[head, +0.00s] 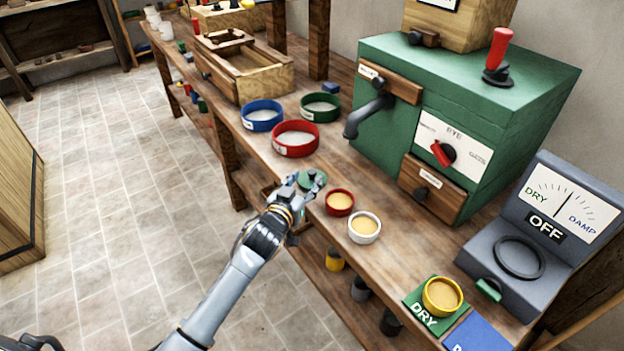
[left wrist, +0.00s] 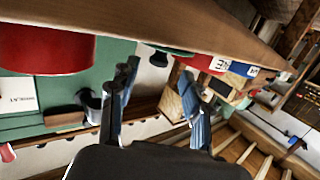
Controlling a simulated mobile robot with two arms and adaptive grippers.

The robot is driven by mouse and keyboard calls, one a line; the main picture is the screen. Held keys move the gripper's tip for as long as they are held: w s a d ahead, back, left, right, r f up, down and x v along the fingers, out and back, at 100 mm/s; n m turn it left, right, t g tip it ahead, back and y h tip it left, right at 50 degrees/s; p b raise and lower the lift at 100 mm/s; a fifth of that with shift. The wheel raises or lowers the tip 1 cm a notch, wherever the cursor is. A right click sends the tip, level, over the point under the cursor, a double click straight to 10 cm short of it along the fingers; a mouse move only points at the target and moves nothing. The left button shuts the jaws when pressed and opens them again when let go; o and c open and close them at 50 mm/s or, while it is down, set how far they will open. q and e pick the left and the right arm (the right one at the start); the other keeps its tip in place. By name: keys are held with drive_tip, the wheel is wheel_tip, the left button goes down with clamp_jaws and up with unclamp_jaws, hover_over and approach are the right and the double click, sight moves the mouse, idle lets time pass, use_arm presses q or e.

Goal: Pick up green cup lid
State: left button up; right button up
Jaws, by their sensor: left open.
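The green cup lid (head: 309,184), a small disc with a dark knob, lies near the front edge of the bench. My left gripper (head: 306,178) is open at the lid, its fingers partly hiding it. In the left wrist view the picture is turned over; the lid (left wrist: 168,49) shows with its knob beyond the gap between the open fingers (left wrist: 160,92). I cannot tell whether a finger touches it. My right gripper is not in view.
A red cup (head: 340,202) and a white cup (head: 364,228) with tan contents stand close right of the lid. A green machine (head: 470,110) stands at the right; a yellow cup (head: 442,296) sits on the DRY pad.

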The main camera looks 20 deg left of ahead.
sight(311, 174)
use_arm(q)
drive_tip(key=w, duration=0.4)
drive_tip(key=shift+w+d+f, duration=0.3)
drive_tip(key=shift+w+f, duration=0.05)
drive_tip(key=shift+w, duration=0.05)
clamp_jaws()
